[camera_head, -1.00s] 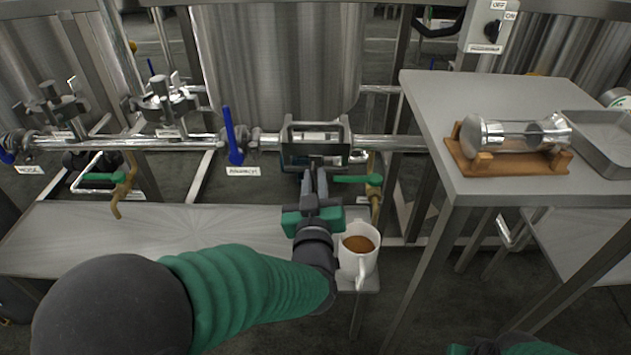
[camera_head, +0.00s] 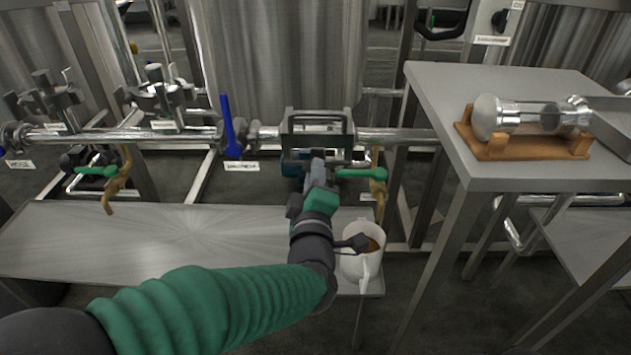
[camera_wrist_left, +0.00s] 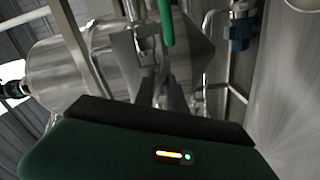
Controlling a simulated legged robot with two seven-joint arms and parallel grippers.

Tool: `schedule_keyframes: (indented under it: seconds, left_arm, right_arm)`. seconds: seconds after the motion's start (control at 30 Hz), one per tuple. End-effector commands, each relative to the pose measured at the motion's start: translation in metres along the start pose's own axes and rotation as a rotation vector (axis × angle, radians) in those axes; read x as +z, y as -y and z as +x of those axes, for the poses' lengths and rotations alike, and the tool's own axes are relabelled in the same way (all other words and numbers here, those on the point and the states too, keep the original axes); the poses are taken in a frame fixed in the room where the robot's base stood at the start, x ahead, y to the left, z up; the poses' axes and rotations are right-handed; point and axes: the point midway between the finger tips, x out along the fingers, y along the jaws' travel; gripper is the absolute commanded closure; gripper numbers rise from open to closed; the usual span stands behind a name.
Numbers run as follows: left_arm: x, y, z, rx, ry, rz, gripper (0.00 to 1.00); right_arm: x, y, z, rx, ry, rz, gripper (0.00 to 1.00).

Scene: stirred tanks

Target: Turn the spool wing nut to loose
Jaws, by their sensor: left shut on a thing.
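My left gripper (camera_head: 318,168) reaches up to the underside of the pipe, below a dark bracket (camera_head: 317,124) with a handle-like frame. Its two dark fingers also show in the left wrist view (camera_wrist_left: 162,92). They are shut on a small metal piece (camera_wrist_left: 147,45), which I take as the spool wing nut, beside a large shiny pipe body (camera_wrist_left: 65,70). In the head view the gripper hides the nut, so its angle cannot be told. My right gripper is not in view.
A green-handled valve (camera_head: 362,173) is just right of my gripper, and a blue lever (camera_head: 229,128) stands left. A white cup of brown liquid (camera_head: 361,262) is close beside my wrist on the low bench (camera_head: 130,235). A high table (camera_head: 440,95) stands at right.

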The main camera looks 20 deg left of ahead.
Motion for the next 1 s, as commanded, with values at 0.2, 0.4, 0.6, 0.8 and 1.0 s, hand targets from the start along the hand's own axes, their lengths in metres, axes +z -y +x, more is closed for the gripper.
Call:
schedule_keyframes:
  seconds: [0.2,0.4,0.6,0.8,1.0]
  left_arm:
    - [0.001,0.007,0.000,-0.004,-0.002,-0.180,1.00]
    - [0.002,0.008,0.000,-0.007,-0.001,-0.305,1.00]
    - [0.002,0.007,0.000,-0.008,0.000,-0.381,1.00]
    - [0.002,0.007,0.000,-0.010,0.000,-0.411,1.00]
    - [0.001,0.008,0.000,-0.011,0.000,-0.415,1.00]
  right_arm:
    - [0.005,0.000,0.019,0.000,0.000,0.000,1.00]
    - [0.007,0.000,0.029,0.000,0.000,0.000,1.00]
    - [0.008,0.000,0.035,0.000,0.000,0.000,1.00]
    - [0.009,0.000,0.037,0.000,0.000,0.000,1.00]
    - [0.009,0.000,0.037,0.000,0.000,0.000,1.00]
